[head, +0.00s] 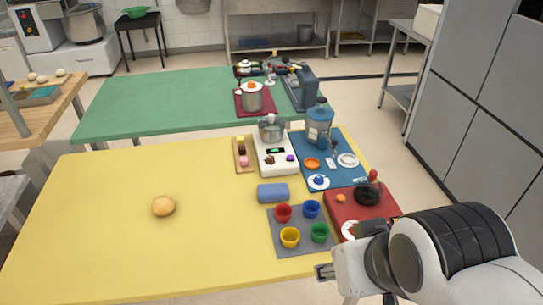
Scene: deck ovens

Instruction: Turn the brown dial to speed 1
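A white appliance (278,170) with a grey metal pot (271,127) on it stands near the right side of the yellow table's far end. On its front are a small brown dial (269,160), a purple dial (290,158) and a small green display (275,151). The brown dial is left of the purple one; its pointer and marks are too small to read. My gripper (323,272) is at the bottom right, near the table's front right corner, well apart from the appliance. It shows only in part, and its fingers cannot be made out clearly.
The table's left half is mostly clear except for a bun (163,206).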

